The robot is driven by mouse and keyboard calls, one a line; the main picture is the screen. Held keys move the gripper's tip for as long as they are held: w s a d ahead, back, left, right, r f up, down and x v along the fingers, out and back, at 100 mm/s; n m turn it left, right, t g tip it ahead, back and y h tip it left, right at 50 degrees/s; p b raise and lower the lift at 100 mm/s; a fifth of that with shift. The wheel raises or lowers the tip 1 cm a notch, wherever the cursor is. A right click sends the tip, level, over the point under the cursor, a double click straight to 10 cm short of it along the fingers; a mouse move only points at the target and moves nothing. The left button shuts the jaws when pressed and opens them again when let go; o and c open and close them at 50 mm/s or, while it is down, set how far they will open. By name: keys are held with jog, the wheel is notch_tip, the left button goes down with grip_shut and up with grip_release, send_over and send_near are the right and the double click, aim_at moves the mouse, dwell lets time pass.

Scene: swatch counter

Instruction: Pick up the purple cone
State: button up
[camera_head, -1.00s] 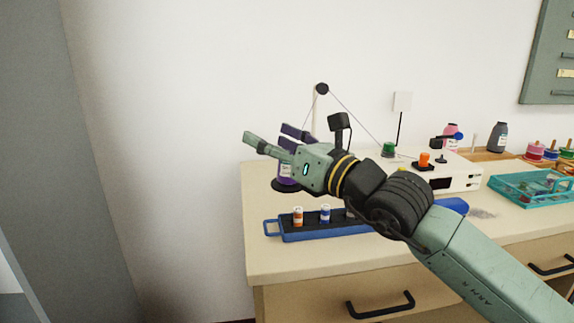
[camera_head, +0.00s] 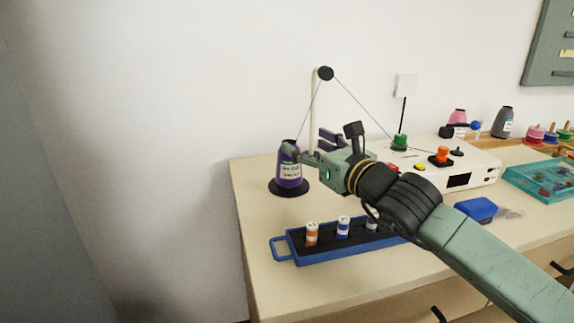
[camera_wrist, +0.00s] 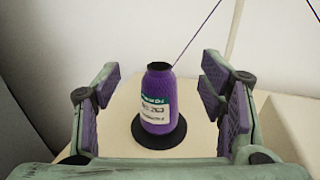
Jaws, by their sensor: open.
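The purple cone (camera_head: 290,168) stands upright on a round black base (camera_head: 289,189) near the left end of the counter, with a white and green label on its side. In the wrist view the cone (camera_wrist: 157,100) stands ahead, between my two fingers, with a gap on each side. My gripper (camera_head: 308,150) is open and empty, reaching in from the right. In the head view one finger overlaps the cone's upper right side. Whether it touches there cannot be told from that view, but the wrist view shows the fingers apart from the cone.
A blue tray (camera_head: 280,247) with several small spools lies in front of the cone. A white pole (camera_head: 315,110) with a thread rises behind it. A white machine (camera_head: 482,172) with coloured knobs and a teal tray (camera_head: 512,182) stand right. The counter's left end is clear.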

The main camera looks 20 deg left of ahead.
aim_at(289, 164)
notch_tip(289, 164, down, 4)
jog(key=shift+r, duration=0.1)
jog(key=shift+p+x, duration=0.45)
jog(key=shift+x, duration=0.5)
jog(key=shift+f+p+x, duration=0.2)
jog(key=shift+p+x, duration=0.5)
jog(key=shift+x, duration=2.1)
jog(key=shift+c, duration=0.5)
jog(key=c, duration=1.2)
jog(key=shift+r, duration=0.15)
jog(key=shift+c, duration=0.2)
